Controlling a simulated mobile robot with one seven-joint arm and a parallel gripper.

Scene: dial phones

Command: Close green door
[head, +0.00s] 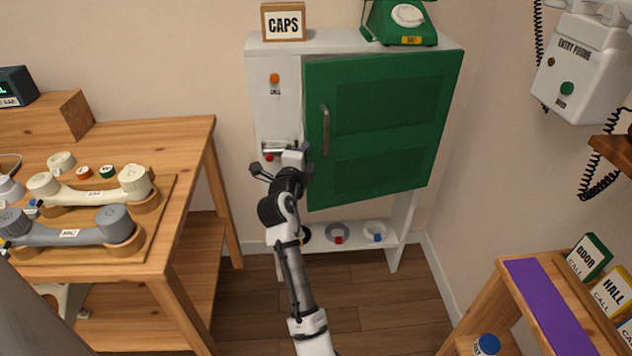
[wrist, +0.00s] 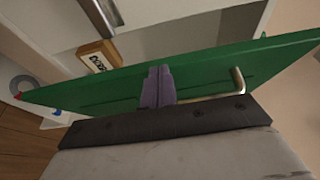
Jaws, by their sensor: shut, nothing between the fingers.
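The green door (head: 385,125) is on the front of the white cabinet (head: 262,110), with its metal handle (head: 325,130) near the left edge. The door stands partly open, its handle side swung out from the cabinet. My gripper (head: 303,150) is at the door's left edge, just left of the handle. In the wrist view my gripper's purple fingers (wrist: 156,86) are together and empty, in front of the green door (wrist: 90,90). The handle (wrist: 238,82) is to their right. I cannot tell whether the fingertips touch the door.
A wooden table (head: 150,145) with handsets stands at left. A green phone (head: 400,22) and a CAPS sign (head: 283,22) stand on the cabinet top. A wooden stand (head: 495,315) is at lower right. A white wall phone (head: 585,65) hangs at right. Open floor lies before the cabinet.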

